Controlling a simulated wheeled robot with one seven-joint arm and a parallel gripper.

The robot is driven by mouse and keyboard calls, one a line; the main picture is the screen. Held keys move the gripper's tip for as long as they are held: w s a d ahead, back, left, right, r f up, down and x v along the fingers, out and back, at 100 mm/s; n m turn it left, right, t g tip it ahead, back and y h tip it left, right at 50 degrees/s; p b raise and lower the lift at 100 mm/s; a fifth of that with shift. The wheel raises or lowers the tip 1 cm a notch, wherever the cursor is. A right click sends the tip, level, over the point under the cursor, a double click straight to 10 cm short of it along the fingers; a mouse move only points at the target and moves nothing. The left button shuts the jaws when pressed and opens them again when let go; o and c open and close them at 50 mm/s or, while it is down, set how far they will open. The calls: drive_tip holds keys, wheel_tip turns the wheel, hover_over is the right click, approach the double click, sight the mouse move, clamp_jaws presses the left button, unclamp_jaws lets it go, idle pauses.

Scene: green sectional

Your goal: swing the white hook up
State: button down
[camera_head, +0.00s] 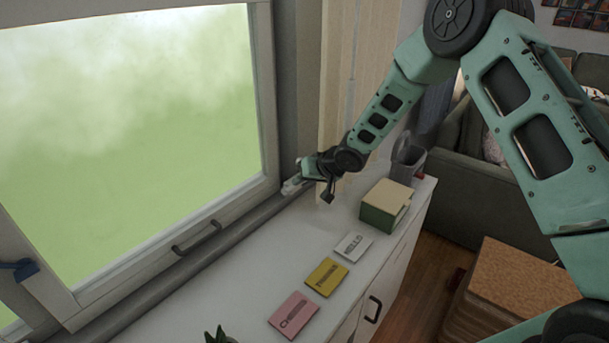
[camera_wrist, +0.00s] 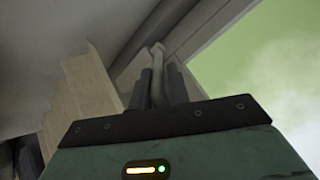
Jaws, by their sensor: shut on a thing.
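The white hook (camera_wrist: 157,60) is a slim pale handle by the window frame. In the wrist view it stands between the two dark fingers of my gripper (camera_wrist: 160,88), and its upper end shows above them. In the head view my gripper (camera_head: 300,181) is at the lower right corner of the window, with a small pale part of the hook (camera_head: 289,187) at its tip. My gripper is shut on the hook. The fingers hide the hook's lower part.
A white cabinet top (camera_head: 225,285) runs below the window (camera_head: 130,130). On it are pink (camera_head: 293,316), yellow (camera_head: 326,277) and white (camera_head: 353,246) cards, a green box (camera_head: 385,205) and a grey bin (camera_head: 407,160). A curtain (camera_head: 338,90) hangs beside my gripper.

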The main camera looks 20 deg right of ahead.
drive_tip(key=shift+w+d+r, duration=0.25)
drive_tip(key=shift+w+d, duration=0.05)
drive_tip(key=shift+d, duration=0.15)
drive_tip(key=c, duration=1.5)
unclamp_jaws()
drive_tip(key=shift+f, duration=0.1)
drive_tip(key=shift+s+a, duration=0.15)
drive_tip(key=shift+a, duration=0.1)
drive_tip(key=v, duration=1.7)
drive_tip(key=shift+s+p, duration=0.2)
drive_tip(key=shift+p, duration=0.2)
